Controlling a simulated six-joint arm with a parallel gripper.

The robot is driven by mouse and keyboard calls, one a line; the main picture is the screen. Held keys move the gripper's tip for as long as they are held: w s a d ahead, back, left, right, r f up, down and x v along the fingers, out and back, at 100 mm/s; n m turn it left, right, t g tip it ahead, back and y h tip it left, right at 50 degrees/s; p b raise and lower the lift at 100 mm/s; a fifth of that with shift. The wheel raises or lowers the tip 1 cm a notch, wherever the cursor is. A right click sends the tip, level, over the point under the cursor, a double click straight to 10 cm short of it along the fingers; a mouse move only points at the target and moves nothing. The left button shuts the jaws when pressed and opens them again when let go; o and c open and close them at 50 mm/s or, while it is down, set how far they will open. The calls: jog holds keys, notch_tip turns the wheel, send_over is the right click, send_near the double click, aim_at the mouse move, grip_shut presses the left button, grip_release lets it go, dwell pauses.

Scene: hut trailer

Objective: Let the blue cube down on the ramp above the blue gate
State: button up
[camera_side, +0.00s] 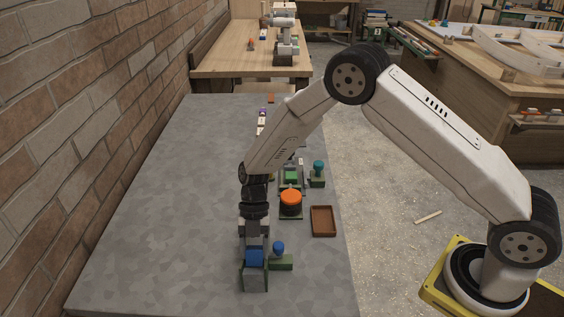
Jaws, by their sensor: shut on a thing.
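My gripper (254,247) points straight down at the near part of the grey table and is shut on the blue cube (254,258). The cube is at the upper end of a grey block-like piece (255,281), which looks like the ramp. I cannot tell whether the cube touches it or hangs just above it. Right beside it stands a blue knob (278,247) on a green base (281,263), probably part of the blue gate. The gate itself is not clearly visible, and my fingers hide part of the cube.
An orange-topped black round piece (291,198) and a brown tray (323,221) stand behind to the right. Farther back are a green piece (291,176) and a teal knob (319,167). A brick wall (90,110) borders the left. The table's left part (160,220) is clear.

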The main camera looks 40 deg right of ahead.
dwell(0.3)
jog(key=o, duration=1.3)
jog(key=shift+r, duration=0.1)
jog(key=shift+v, duration=3.85)
jog(key=shift+d, duration=0.1)
jog(key=s+d+r+m+t+h, duration=0.1)
jog(key=s+d+m, duration=0.3)
jog(key=m, duration=0.5)
jog(key=s+d+r+m+t+h, duration=0.2)
jog(key=s+m, duration=0.4)
jog(key=m, duration=0.3)
jog(key=s+d+r+m+t+h, duration=0.1)
jog(key=s+d+r+m+t, duration=0.3)
jog(key=d+m, duration=0.3)
jog(key=shift+s+r+m+h, duration=0.25)
jog(key=shift+s+m+h, duration=0.05)
jog(key=shift+s+m, duration=0.65)
